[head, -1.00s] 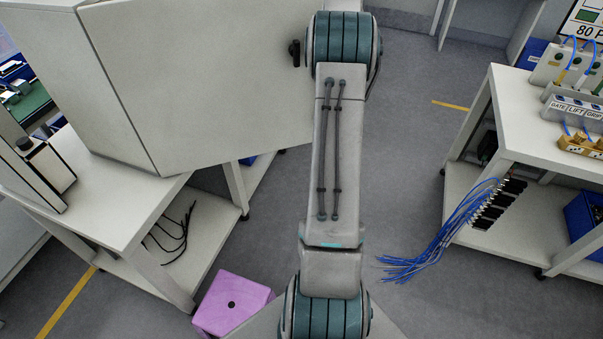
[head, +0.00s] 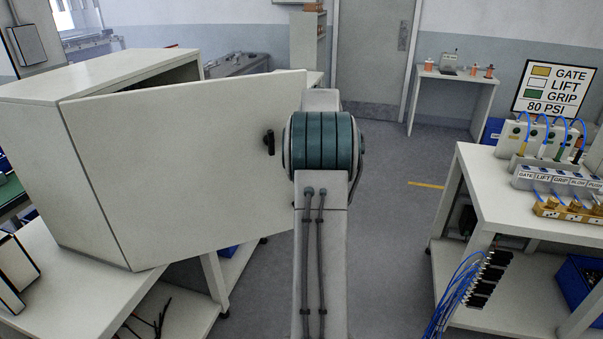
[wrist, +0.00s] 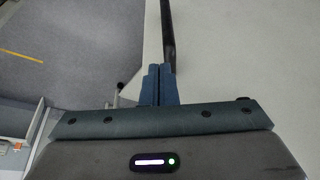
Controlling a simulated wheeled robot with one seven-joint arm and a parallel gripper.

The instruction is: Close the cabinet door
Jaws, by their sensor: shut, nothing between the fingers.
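The white cabinet (head: 28,135) stands on a table at the left in the head view. Its door (head: 170,180) is swung open toward the right, with a small black handle (head: 268,142) near its free edge. My arm rises just right of that edge and hides my gripper in the head view. In the wrist view my gripper (wrist: 160,70) has its two blue-grey fingers together and empty. A pale panel (wrist: 240,60), seemingly the door, fills the right side there. A dark bar (wrist: 168,30) runs just beyond the fingertips; whether they touch is unclear.
A white bench (head: 500,205) with labelled valves and hanging blue cables (head: 455,295) stands at the right. A sign (head: 555,90) is behind it. Grey floor (head: 395,235) is clear between bench and cabinet. A small table (head: 455,80) stands at the back.

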